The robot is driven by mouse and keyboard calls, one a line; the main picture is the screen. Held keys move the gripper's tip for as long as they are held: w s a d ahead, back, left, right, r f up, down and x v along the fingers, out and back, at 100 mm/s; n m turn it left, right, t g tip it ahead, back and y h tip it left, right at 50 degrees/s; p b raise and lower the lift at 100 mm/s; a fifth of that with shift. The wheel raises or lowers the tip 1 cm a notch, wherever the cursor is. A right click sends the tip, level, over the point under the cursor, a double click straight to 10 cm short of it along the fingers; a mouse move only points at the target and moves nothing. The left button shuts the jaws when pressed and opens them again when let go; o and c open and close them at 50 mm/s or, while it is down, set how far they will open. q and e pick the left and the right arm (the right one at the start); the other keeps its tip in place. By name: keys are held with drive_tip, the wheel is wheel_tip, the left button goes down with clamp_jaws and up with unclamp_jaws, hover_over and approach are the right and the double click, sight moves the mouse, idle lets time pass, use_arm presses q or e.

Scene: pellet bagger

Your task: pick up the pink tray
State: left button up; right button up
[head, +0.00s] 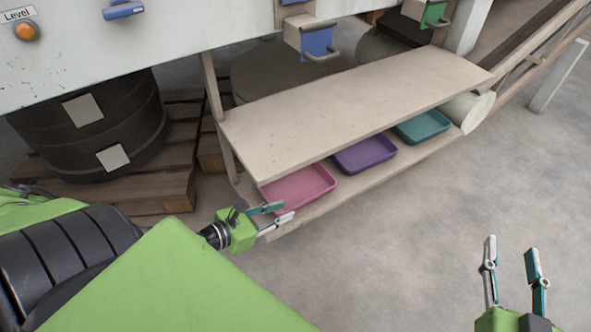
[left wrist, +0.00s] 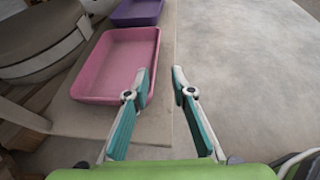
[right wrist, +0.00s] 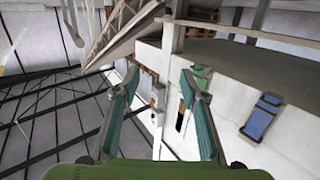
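The pink tray (head: 301,187) lies flat on the lower shelf, at its near left end, partly under the upper shelf board. In the left wrist view the pink tray (left wrist: 113,66) looks empty, with raised walls. My left gripper (head: 282,212) is open and empty, just in front of the tray's near edge. In the left wrist view the left gripper (left wrist: 160,75) has its left finger overlapping the tray's right wall and its right finger outside the tray; contact cannot be told. My right gripper (head: 512,245) is open and empty over the floor at right.
A purple tray (head: 364,154) and a teal tray (head: 421,127) lie further along the lower shelf (head: 330,207). The upper shelf board (head: 350,100) overhangs them. A black barrel on a wooden pallet (head: 150,195) stands at left. The floor (head: 400,240) at right is clear.

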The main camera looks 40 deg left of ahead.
sight(310, 199)
use_arm(q)
drive_tip(key=shift+s+a+f+m, duration=0.15)
drive_tip(key=shift+a+m, duration=0.4)
drive_tip(key=shift+m, duration=0.45)
drive_tip(key=shift+a+f+m, duration=0.1)
drive_tip(key=shift+m, duration=0.2)
drive_tip(key=b+x, duration=0.1)
drive_tip(key=x, duration=0.6)
drive_tip(key=shift+w+f+b, duration=0.2)
drive_tip(key=shift+w+b, duration=0.15)
drive_tip(key=shift+b+x, duration=0.4)
drive_tip(key=shift+x, duration=2.5)
drive_tip(key=shift+s, duration=0.1)
clamp_jaws()
use_arm(e)
wheel_tip(310, 199, up, 12)
drive_tip(key=s+t+y, duration=0.2)
drive_tip(key=t, duration=0.4)
drive_tip(key=shift+s+a+r+t, duration=0.15)
drive_tip(key=shift+s+a+t, duration=0.15)
drive_tip(key=shift+a, duration=0.15)
